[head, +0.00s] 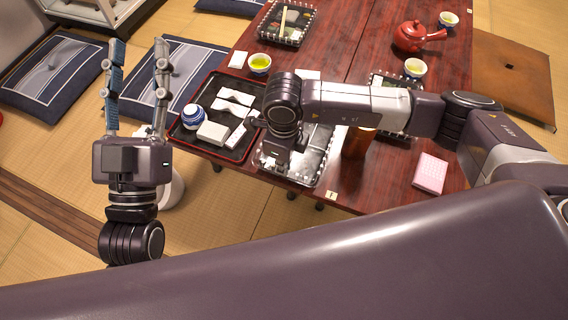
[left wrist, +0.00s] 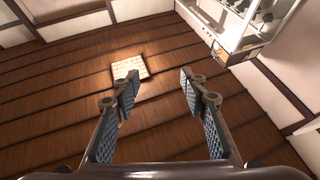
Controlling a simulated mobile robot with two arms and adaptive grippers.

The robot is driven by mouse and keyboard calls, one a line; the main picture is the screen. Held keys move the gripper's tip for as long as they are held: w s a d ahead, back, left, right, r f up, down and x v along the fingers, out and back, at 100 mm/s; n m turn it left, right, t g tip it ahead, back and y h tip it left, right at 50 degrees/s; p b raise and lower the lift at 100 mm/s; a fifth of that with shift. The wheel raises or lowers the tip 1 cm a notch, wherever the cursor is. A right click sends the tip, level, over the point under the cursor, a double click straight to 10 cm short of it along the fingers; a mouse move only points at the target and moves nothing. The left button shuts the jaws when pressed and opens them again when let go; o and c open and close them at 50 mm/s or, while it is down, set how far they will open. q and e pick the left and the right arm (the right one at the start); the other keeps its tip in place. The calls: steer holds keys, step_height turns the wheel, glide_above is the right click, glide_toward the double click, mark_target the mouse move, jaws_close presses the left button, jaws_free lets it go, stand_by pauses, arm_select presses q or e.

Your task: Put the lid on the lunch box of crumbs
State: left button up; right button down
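A box with a checkered rim and a shiny grey inside (head: 322,160) stands near the table's front edge in the head view, partly hidden by my right arm. It may be the lunch box of crumbs; I cannot make out crumbs or a separate lid. My right gripper (head: 277,160) points down at its left part; its fingertips are too hidden to tell whether they hold anything. My left gripper (head: 138,62) is raised left of the table, open and empty.
A black tray (head: 188,143) holds a blue-white pot (head: 193,117) and small white items. Another checkered box (head: 284,22) with food is at the back. A brown cup (head: 357,142), pink box (head: 430,173), green tea cup (head: 259,63) and red teapot (head: 415,36) stand on the table.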

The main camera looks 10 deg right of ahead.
arm_select(q)
steer(key=shift+r, duration=0.1)
stand_by(0.5)
steer(key=shift+s+r, duration=0.15)
steer(key=shift+r, duration=0.05)
arm_select(e)
steer(key=shift+f, duration=0.1)
arm_select(q)
steer(key=shift+t, duration=0.3)
steer(key=shift+s+r, duration=0.2)
steer(key=shift+r, duration=0.1)
arm_select(e)
steer(key=shift+f, duration=0.1)
arm_select(q)
steer(key=shift+s+r+t, duration=0.3)
steer(key=shift+r+t, duration=0.1)
arm_select(e)
steer(key=shift+f, duration=0.1)
arm_select(q)
steer(key=shift+s+a+r+b, duration=0.1)
steer(key=shift+s+r+b, duration=0.1)
steer(key=shift+b, duration=0.1)
steer(key=shift+r, duration=0.1)
steer(key=shift+s+r+t, duration=0.15)
steer(key=shift+r+t, duration=0.1)
steer(key=shift+t, duration=0.05)
arm_select(e)
steer(key=shift+f, duration=0.1)
